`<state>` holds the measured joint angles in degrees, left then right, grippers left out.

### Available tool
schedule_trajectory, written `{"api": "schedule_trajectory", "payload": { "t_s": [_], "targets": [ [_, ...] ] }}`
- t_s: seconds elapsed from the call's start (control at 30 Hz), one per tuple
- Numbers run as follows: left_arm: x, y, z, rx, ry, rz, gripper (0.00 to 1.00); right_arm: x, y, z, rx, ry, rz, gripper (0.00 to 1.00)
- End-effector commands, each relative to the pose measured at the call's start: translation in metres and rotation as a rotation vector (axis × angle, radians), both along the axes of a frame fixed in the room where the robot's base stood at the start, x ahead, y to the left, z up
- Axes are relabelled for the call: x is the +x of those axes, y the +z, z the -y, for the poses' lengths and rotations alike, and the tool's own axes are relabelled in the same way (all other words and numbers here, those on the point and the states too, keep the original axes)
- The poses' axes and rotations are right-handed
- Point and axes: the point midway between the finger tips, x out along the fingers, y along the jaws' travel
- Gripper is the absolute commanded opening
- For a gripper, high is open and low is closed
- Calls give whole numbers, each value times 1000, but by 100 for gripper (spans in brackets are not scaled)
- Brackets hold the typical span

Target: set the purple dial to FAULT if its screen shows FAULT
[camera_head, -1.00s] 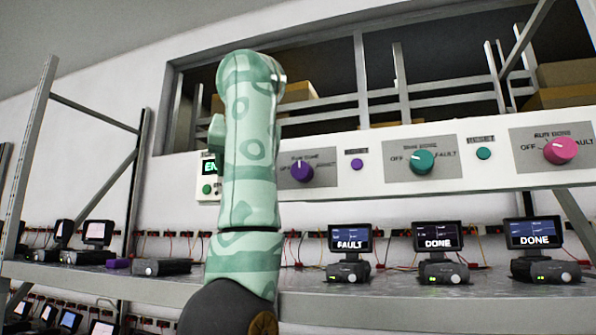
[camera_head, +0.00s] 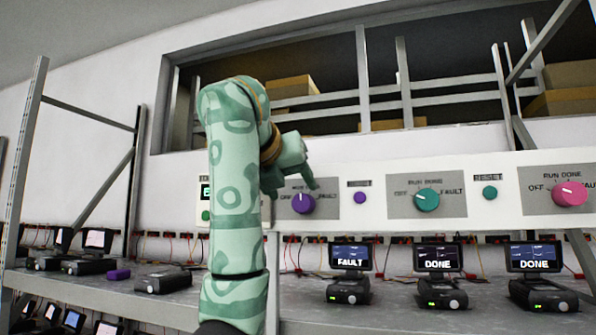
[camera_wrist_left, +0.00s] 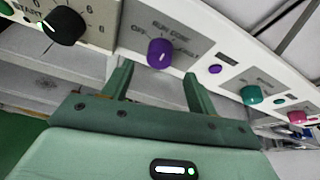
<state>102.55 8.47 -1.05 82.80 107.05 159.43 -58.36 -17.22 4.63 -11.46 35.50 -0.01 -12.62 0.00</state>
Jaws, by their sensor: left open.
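The screen (camera_head: 350,257) on the shelf below, slightly right of the dial, reads FAULT. My left gripper (camera_head: 306,180) is open and empty, just in front of and above the purple dial in the head view. In the left wrist view the purple dial (camera_wrist_left: 160,52) lies beyond the gap between the two open fingers (camera_wrist_left: 157,76), apart from them. My right gripper is not in view.
A purple button (camera_head: 359,198), teal dial (camera_head: 428,200), teal button (camera_head: 490,192) and pink dial (camera_head: 570,194) run rightward. A black dial (camera_wrist_left: 63,26) is left of the purple one in the wrist view. Two other screens read DONE (camera_head: 438,257). Space before the panel is clear.

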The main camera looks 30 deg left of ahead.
Motion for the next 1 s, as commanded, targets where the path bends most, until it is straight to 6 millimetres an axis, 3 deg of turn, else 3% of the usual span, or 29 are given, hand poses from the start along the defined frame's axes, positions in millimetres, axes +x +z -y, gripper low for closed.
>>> {"api": "schedule_trajectory", "payload": {
  "t_s": [0.03,0.3,0.7,0.87,1.0],
  "targets": [
    [5,4,-1,3,-1,-4,58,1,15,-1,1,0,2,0],
    [43,-17,-8,1,-1,-4,58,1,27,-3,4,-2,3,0],
    [51,-22,-10,0,1,0,58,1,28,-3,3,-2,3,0],
    [51,-22,-10,0,1,0,14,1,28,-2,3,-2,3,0],
    [51,-22,-10,1,1,0,14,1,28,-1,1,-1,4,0]
  ]
}}
